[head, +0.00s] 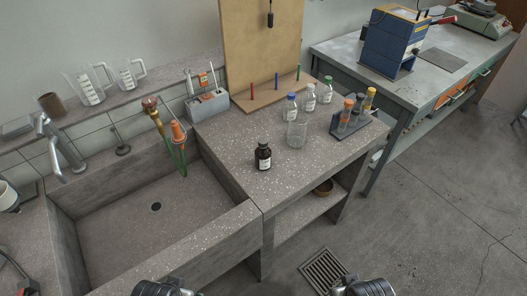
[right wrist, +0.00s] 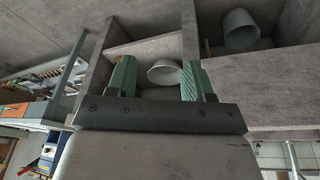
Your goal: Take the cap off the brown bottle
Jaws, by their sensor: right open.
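The brown bottle (head: 263,160) stands upright on the speckled bench top, right of the sink. It has a black cap (head: 263,146) on and a white label. My right gripper (right wrist: 159,78) is open in the right wrist view, with its two green fingers apart and nothing held between them. The bottle does not show in that view. Dark parts of my two arms show at the bottom edge of the head view, well in front of the bottle. My left gripper's fingers are not visible.
A clear beaker (head: 297,134) stands right of the bottle. Several small clear bottles (head: 309,99) stand behind it. A tube rack (head: 350,125) is at the bench's right edge. The sink (head: 120,230) is at left. A bowl (head: 323,187) sits on the shelf below.

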